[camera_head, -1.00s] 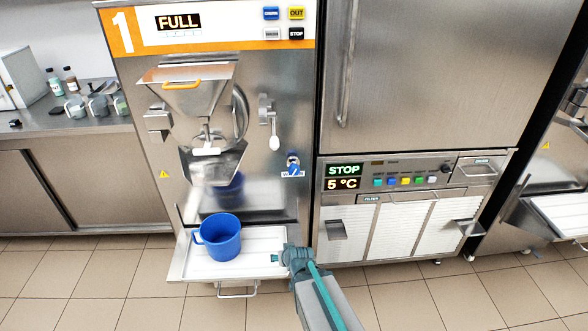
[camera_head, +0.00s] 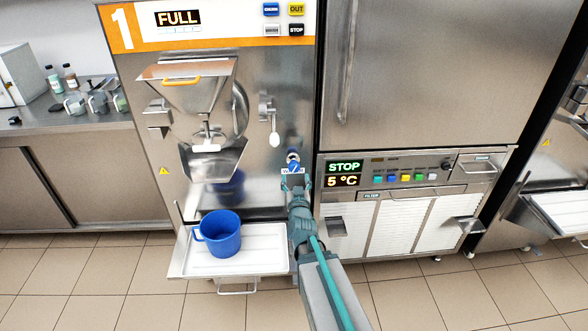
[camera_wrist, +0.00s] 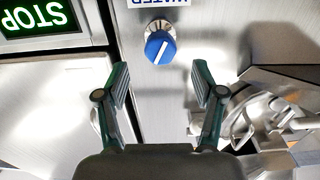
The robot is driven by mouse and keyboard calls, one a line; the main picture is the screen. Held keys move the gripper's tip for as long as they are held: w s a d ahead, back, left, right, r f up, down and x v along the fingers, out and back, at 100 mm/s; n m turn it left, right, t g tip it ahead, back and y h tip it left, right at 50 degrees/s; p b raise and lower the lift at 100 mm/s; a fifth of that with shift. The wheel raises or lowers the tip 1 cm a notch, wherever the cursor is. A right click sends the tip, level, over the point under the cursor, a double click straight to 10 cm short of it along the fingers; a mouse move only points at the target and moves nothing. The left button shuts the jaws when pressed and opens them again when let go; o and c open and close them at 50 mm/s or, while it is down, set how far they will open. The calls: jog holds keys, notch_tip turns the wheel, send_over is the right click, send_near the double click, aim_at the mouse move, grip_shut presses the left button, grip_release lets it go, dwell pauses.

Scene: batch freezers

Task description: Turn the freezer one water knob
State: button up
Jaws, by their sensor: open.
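The water knob is a blue round knob (camera_head: 293,164) with a white pointer line, on the lower right of freezer one's steel front (camera_head: 205,190). In the wrist view the knob (camera_wrist: 160,48) sits beyond the fingertips, roughly midway between them, with the upside-down WATER label beside it. My gripper (camera_head: 296,182) is just below the knob in the head view and hides part of its label. In the wrist view my gripper (camera_wrist: 160,78) is open, its two fingers spread wide with nothing between them. The knob appears apart from the fingers.
A blue jug (camera_head: 219,234) stands on the white tray (camera_head: 190,268) left of my arm. A lever handle (camera_head: 273,137) hangs above and left of the knob. A cabinet with a STOP display (camera_head: 344,167) stands to the right. The hopper (camera_head: 188,90) juts out at upper left.

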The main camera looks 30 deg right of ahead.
aim_at(294, 170)
jog(key=p+x, duration=0.1)
jog(key=x, duration=0.6)
jog(key=shift+w+d+p, duration=0.1)
jog(key=shift+w+p, duration=0.2)
jog(key=shift+w, duration=0.05)
jog(key=c, duration=1.2)
jog(key=shift+o, duration=0.2)
